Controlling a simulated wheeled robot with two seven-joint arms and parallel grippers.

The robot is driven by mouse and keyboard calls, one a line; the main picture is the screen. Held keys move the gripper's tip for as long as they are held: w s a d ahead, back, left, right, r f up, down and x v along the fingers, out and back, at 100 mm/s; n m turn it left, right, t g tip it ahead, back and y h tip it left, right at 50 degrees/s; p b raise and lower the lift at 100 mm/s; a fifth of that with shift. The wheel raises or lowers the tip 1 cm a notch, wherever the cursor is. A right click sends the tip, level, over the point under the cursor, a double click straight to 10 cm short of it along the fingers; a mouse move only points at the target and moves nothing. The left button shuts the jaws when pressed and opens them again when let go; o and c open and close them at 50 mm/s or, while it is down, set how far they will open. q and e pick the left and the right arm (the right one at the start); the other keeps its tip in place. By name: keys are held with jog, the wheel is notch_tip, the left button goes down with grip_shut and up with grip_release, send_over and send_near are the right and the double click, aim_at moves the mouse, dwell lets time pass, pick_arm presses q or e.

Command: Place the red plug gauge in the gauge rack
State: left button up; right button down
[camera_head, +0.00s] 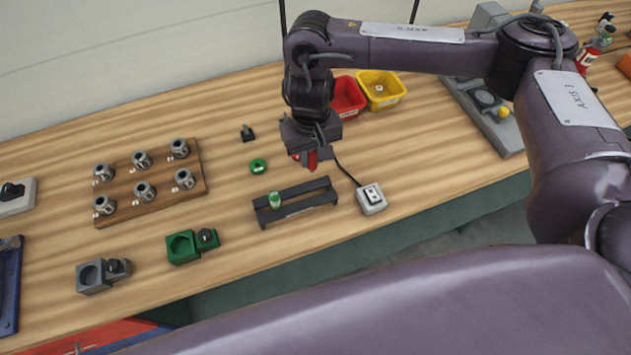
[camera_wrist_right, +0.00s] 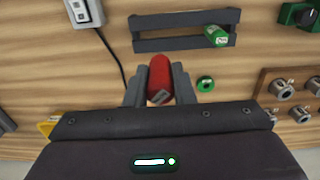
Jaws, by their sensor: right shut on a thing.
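The red plug gauge (camera_wrist_right: 159,79) is between the fingers of my right gripper (camera_wrist_right: 160,90), which is shut on it. In the head view the red gauge (camera_head: 312,158) shows under my right gripper (camera_head: 306,156), above the table and behind the gauge rack. The gauge rack (camera_head: 296,204) is a dark, long, low frame. A green plug gauge (camera_head: 275,200) stands in its left part; the right part looks empty. In the wrist view the rack (camera_wrist_right: 165,45) lies beyond the red gauge, apart from it, with the green gauge (camera_wrist_right: 215,36) at its right end. My left gripper is not in view.
A green ring (camera_head: 258,166) lies behind the rack. A switch box (camera_head: 371,198) with a cable stands right of the rack. A wooden board (camera_head: 150,186) with several metal pieces is left. Green (camera_head: 186,247) and grey (camera_head: 92,276) blocks sit near the front edge. Red and yellow bins (camera_head: 381,91) stand behind.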

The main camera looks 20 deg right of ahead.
notch_tip(320, 180, down, 12)
jog(key=b, duration=0.3)
jog(key=shift+s+r, duration=0.1)
jog(key=shift+s, duration=0.05)
jog(key=shift+d+f, duration=0.15)
jog(key=shift+f, duration=0.15)
jog(key=shift+f, duration=0.15)
jog(key=c, duration=1.2)
grip_release()
jog(key=shift+c, duration=0.2)
notch_tip(320, 180, up, 11)
jog(key=p, duration=0.2)
jog(key=shift+f+p, duration=0.15)
jog(key=shift+p, duration=0.15)
jog(key=shift+r, duration=0.8)
